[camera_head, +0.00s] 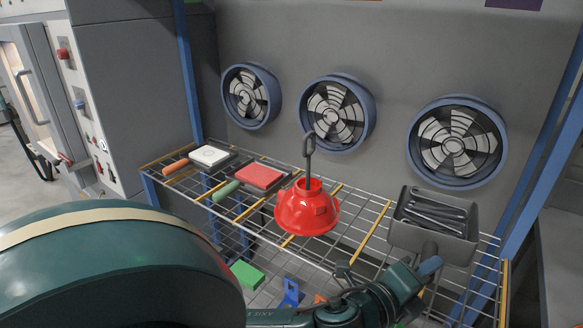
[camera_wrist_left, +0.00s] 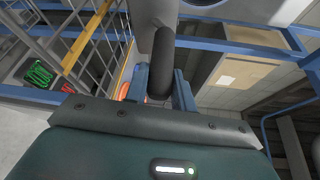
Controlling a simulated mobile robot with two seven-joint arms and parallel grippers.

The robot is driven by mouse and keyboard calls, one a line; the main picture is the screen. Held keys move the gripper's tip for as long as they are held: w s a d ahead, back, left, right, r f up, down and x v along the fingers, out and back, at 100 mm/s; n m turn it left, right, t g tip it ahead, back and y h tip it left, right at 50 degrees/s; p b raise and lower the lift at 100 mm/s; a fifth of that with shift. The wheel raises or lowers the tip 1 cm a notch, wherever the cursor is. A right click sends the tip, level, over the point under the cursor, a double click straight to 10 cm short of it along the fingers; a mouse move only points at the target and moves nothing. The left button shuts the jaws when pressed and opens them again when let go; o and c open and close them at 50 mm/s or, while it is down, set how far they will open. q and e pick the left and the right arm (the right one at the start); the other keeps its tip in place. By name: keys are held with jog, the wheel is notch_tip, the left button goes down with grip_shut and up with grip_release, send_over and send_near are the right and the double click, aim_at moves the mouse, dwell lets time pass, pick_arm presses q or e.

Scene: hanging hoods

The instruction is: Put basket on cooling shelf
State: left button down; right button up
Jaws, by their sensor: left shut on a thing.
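The grey basket (camera_head: 407,236) is at the right part of the wire cooling shelf (camera_head: 365,246). It looks upright, with dark metal pieces inside, and its handle points toward me. My left gripper (camera_head: 430,268) is shut on this handle. In the left wrist view the dark handle (camera_wrist_left: 161,66) sits between the blue fingers of the left gripper (camera_wrist_left: 160,88). I cannot tell whether the basket's underside touches the shelf wires. My right gripper is not in view.
A red hood-shaped part (camera_head: 306,214) with a hook stands mid-shelf. A red-topped block (camera_head: 260,177) and a white-topped block (camera_head: 211,156) lie to the left. Three fans (camera_head: 455,145) line the back wall. A blue post (camera_head: 540,150) rises at the right. Coloured items lie below the shelf.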

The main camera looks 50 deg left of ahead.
pick_arm(q)
jog(key=w+d+r+m+h, duration=0.1)
jog(key=w+d+r+h, duration=0.1)
jog(key=w+r, duration=0.2)
jog(key=b, duration=0.1)
send_over(427, 310)
jog(key=shift+f, duration=2.75)
jog(key=shift+w+f, duration=0.15)
jog(key=shift+f, duration=0.1)
notch_tip(427, 310, down, 4)
jog(key=shift+r+b, duration=0.1)
jog(key=shift+b, duration=0.45)
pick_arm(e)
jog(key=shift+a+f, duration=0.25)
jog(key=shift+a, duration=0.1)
pick_arm(q)
jog(key=c, duration=1.6)
grip_release()
jog(key=shift+f, duration=0.2)
jog(key=o, duration=0.4)
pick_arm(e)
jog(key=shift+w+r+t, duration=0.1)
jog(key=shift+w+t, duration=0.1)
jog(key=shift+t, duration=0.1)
pick_arm(q)
jog(key=shift+o, duration=0.2)
